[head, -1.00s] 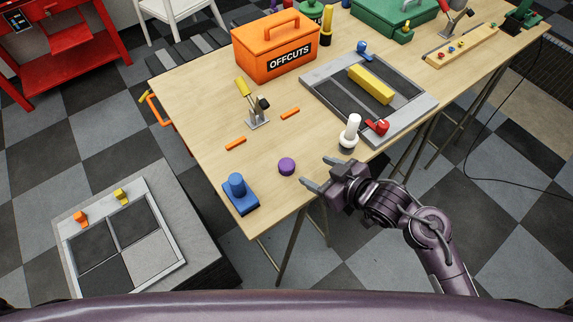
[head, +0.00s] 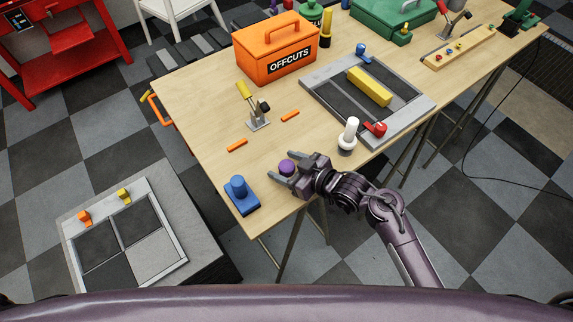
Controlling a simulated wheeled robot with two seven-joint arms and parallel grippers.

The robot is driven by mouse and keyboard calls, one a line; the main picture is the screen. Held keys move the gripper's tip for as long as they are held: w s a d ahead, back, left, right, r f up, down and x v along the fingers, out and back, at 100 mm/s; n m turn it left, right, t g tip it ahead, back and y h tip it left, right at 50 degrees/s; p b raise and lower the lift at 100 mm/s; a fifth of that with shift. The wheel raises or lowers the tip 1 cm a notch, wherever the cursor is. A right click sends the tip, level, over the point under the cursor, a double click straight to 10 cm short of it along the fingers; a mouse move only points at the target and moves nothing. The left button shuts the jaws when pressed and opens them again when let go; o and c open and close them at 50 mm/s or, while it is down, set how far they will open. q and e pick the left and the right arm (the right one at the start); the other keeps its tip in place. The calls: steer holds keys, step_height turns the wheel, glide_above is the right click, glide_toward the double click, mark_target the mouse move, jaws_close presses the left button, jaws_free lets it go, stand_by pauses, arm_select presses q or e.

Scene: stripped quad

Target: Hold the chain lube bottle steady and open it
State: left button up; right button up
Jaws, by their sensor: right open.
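No bottle here can be read as chain lube. A green bottle (head: 312,14) with a label I cannot read stands at the back of the table, partly cut off by the top edge. A white bottle-like piece (head: 350,130) stands upright on a round base near the front edge. A short round purple piece (head: 287,166) sits near the front left edge. My right gripper (head: 281,168) is open, with its fingers on either side of the purple piece; whether they touch it I cannot tell. My left gripper is not in view.
A blue block with a knob (head: 241,196) stands close left of my right gripper. Behind are a toggle clamp (head: 256,115), small orange strips (head: 237,145), an orange OFFCUTS box (head: 272,55) and a grey frame tray (head: 412,118). The wooden table (head: 205,125) is bare between them.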

mark_target(288, 166)
steer(key=shift+c, duration=0.2)
steer(key=c, duration=1)
step_height(288, 166, up, 20)
steer(key=w+d+r+m+t+h+b, duration=0.2)
steer(key=d+m+h, duration=0.3)
steer(key=d, duration=0.4)
steer(key=w+d+r+m+t+h+b, duration=0.2)
steer(key=d+r+m+h, duration=0.3)
steer(key=d, duration=0.5)
steer(key=shift+w+r+t+h, duration=0.15)
steer(key=shift+w+t+h, duration=0.15)
steer(key=shift+w+t, duration=0.25)
